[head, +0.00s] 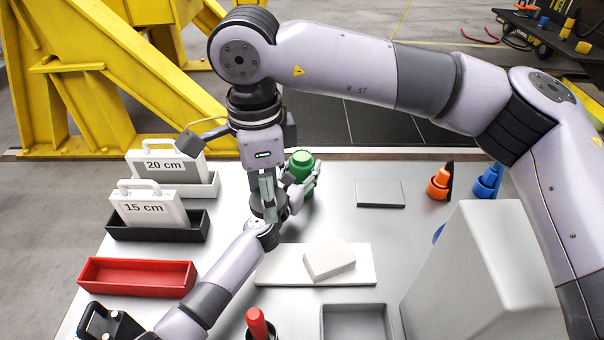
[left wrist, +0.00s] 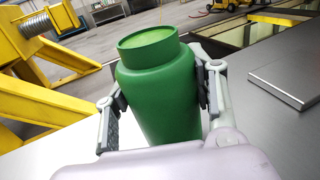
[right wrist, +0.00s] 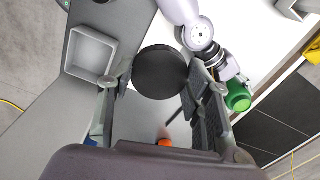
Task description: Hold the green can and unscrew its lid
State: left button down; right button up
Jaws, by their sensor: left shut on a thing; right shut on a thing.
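The green can (head: 302,160) is upright at the back middle of the table. In the left wrist view the can (left wrist: 157,88) sits between both fingers of my left gripper (left wrist: 162,92), which is shut on its body. Its top is green, with no black cap on it. My right gripper (head: 266,190) points down just left of the can in the head view. In the right wrist view it is shut on a round black disc (right wrist: 160,70) that looks like a lid, apart from the can (right wrist: 239,96). The head view does not show the disc clearly.
A white slab (head: 270,275) carries a pale block (head: 329,260). A grey bin (head: 356,320) is in front. Orange (head: 438,185) and blue (head: 485,184) items stand back right.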

pick_arm(q)
jog(key=shift+r, duration=0.1)
jog(key=c, duration=1.2)
grip_release()
jog(key=shift+s+f, duration=0.1)
jog(key=shift+f, duration=0.1)
jog(key=o, duration=0.5)
jog(key=shift+r, duration=0.1)
